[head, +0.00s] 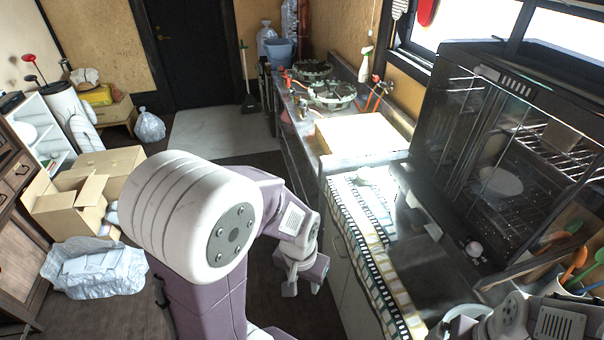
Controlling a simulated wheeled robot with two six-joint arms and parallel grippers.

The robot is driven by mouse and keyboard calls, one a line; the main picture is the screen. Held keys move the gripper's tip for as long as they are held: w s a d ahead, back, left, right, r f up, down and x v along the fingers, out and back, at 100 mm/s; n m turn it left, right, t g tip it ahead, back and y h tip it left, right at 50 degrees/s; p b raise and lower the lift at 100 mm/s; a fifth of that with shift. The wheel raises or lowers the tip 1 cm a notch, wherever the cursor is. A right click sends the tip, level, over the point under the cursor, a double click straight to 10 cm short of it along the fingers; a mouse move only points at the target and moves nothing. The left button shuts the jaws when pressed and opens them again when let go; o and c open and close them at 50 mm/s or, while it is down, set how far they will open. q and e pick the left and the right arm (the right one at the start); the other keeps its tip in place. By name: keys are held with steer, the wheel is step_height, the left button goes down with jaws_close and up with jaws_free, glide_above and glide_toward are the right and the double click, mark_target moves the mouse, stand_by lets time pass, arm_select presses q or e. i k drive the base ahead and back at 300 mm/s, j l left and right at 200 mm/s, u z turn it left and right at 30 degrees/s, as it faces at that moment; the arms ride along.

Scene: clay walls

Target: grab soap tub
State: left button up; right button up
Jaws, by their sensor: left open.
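I cannot pick out a soap tub for certain. A small pale object (368,176) lies on the striped runner at the far end of the near counter, too washed out by light to name. A round white rim (466,316) shows at the bottom edge beside my right arm; what it belongs to is unclear. My left gripper (302,288) is open and empty, pointing down over the floor, left of the counter front and below its top. Part of my right arm shows at the bottom right; its fingers are not visible.
The near counter holds a striped runner (352,225) and a large dark glass-fronted cabinet (490,150). A pale board (358,134), a spray bottle (365,65) and green-rimmed burners (332,95) are farther back. Cardboard boxes (68,212) and a plastic bag (95,268) stand left.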

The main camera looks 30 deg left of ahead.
mark_target(366, 176)
steer(key=u, duration=0.4)
steer(key=i+j+z, duration=0.5)
steer(key=j+z, duration=0.15)
steer(key=i+j+z, duration=0.15)
steer(key=j+z, duration=0.15)
steer(key=j, duration=0.25)
steer(key=i+j+z, duration=0.1)
steer(key=j+z, duration=0.25)
steer(key=j, duration=0.15)
steer(key=j+z, duration=0.3)
steer(key=j, duration=0.2)
steer(key=j+z, duration=0.35)
steer(key=j, duration=0.2)
steer(key=i, duration=0.05)
